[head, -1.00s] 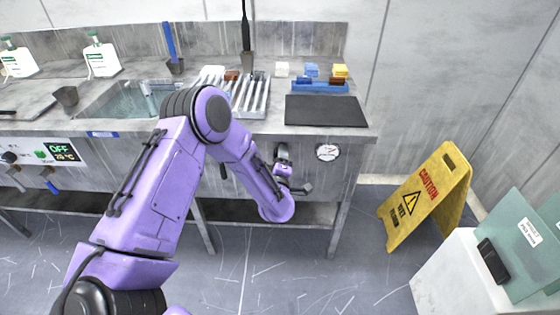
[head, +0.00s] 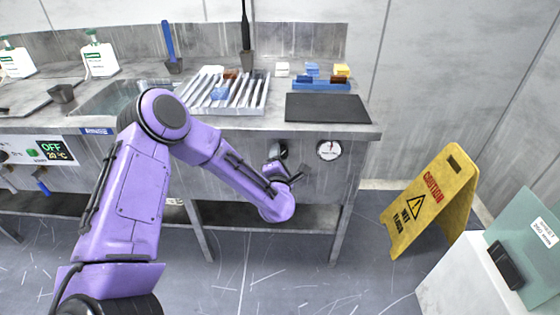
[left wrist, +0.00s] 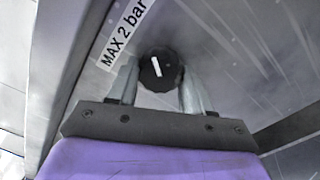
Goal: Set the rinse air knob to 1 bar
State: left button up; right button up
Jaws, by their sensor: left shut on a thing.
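The rinse air knob (left wrist: 161,68) is black and round with a white pointer line, tilted slightly in the left wrist view. It sits on the grey front panel under a "MAX 2 bar" label (left wrist: 122,34). In the head view the knob (head: 279,149) shows partly, below the bench top and left of a round gauge (head: 329,150). The gauge's needle is too small to read. My left gripper (left wrist: 161,88) has one finger on each side of the knob and is shut on it. It also shows in the head view (head: 279,161). My right gripper is not in view.
The bench (head: 230,123) overhangs the panel; a black mat (head: 327,108) and ribbed rack (head: 240,95) lie on top. A yellow caution sign (head: 430,203) stands on the floor at right, beside a white cabinet (head: 458,275).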

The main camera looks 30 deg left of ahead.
pick_arm(q)
jog(key=shift+f+n, duration=0.1)
jog(key=shift+n, duration=0.4)
jog(key=shift+b, duration=0.3)
jog(key=o, duration=1)
jog(key=shift+o, duration=0.2)
jog(key=v, duration=1)
jog(key=shift+s+b, duration=0.25)
jog(key=shift+b, duration=0.1)
jog(key=shift+d, duration=0.1)
